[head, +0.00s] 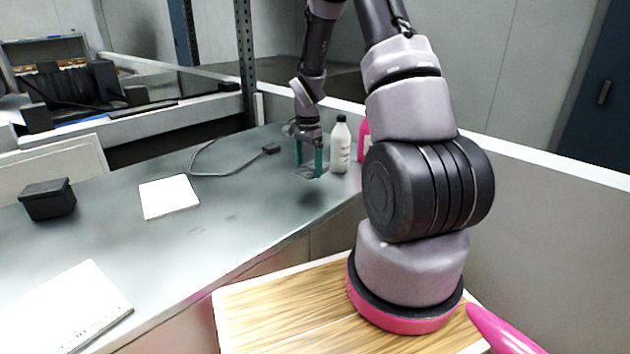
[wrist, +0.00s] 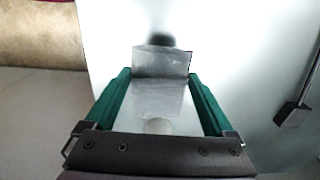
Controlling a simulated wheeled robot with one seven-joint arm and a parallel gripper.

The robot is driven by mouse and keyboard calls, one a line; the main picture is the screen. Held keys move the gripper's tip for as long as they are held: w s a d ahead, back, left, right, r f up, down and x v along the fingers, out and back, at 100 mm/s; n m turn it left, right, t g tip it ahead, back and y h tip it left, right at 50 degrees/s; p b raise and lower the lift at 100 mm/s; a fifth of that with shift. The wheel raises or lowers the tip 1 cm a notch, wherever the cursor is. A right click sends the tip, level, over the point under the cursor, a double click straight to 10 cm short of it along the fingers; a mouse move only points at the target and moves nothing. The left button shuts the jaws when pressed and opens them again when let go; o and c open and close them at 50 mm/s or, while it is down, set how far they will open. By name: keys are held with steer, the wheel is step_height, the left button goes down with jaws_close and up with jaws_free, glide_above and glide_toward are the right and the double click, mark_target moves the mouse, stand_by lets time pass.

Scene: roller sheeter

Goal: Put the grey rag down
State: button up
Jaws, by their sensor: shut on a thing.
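My gripper (head: 311,166) has green fingers and points down over the right end of the grey bench top (head: 235,205). It is shut on the grey rag (head: 307,173), which hangs at the fingertips. In the wrist view, the rag (wrist: 161,62) spans the space between the two green fingers (wrist: 160,100) as a thin, pale grey piece. A dark shadow lies on the bench beyond it. The rag appears to be above the bench; its exact height is hard to tell.
A white bottle (head: 340,146) stands just right of my gripper, with a pink item (head: 363,138) beyond. A grey cable with a dark plug (head: 270,149) lies to the left. A white sheet (head: 168,196) and black box (head: 48,200) are further left. Bench between is clear.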

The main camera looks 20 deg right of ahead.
steer(key=shift+a+f, duration=0.1)
steer(key=shift+f, duration=2.4)
steer(key=shift+f, duration=0.1)
steer(key=o, duration=1.3)
step_height(320, 180, up, 12)
steer(key=shift+r, duration=0.1)
step_height(320, 180, up, 7)
steer(key=n+t, duration=0.1)
glide_above(308, 188)
steer(key=s+a, duration=0.1)
steer(key=s, duration=0.1)
steer(key=s+a+r+n+t, duration=0.25)
steer(key=s+r, duration=0.45)
steer(key=r, duration=0.4)
steer(key=s+a+r+n+t+y, duration=0.1)
steer(key=s+a+r+n, duration=0.1)
steer(key=s, duration=0.6)
steer(key=s+a+r+n+t+y, duration=0.1)
steer(key=s+a+r+n+t, duration=0.1)
steer(key=s+r+n, duration=0.2)
steer(key=s+r, duration=0.3)
steer(key=s, duration=0.1)
steer(key=shift+s+r, duration=0.2)
